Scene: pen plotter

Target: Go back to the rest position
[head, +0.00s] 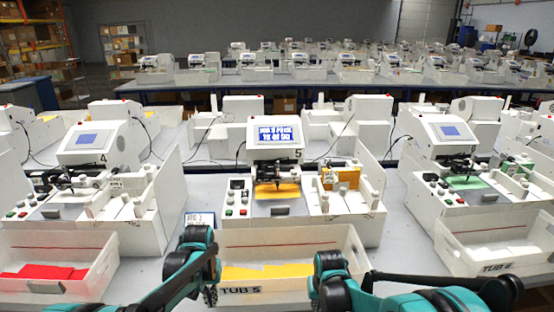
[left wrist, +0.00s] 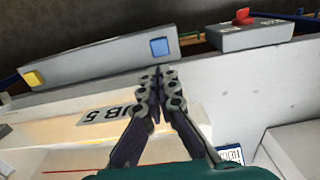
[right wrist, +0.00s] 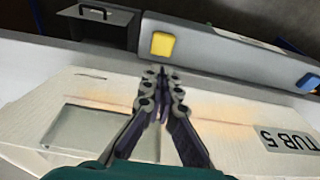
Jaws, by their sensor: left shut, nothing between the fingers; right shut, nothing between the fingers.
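My left gripper (head: 210,296) hangs in front of the left end of the white tub marked TUB 5 (head: 340,245). In the left wrist view its fingers (left wrist: 158,74) are together and empty. My right gripper (head: 314,302) is low in front of the same tub, partly hidden by its own wrist. In the right wrist view its fingers (right wrist: 162,74) are together and empty. The plotter numbered 5 (head: 275,130) stands behind the tub with its screen lit and a yellow sheet (head: 277,191) under its pen carriage.
Yellow sheets (head: 265,272) lie in TUB 5. A tub with red sheets (head: 45,272) stands at left, another tub (head: 490,240) at right. A grey panel with a yellow button (right wrist: 162,44) and a blue button (left wrist: 159,47) runs along the front edge, close to both grippers.

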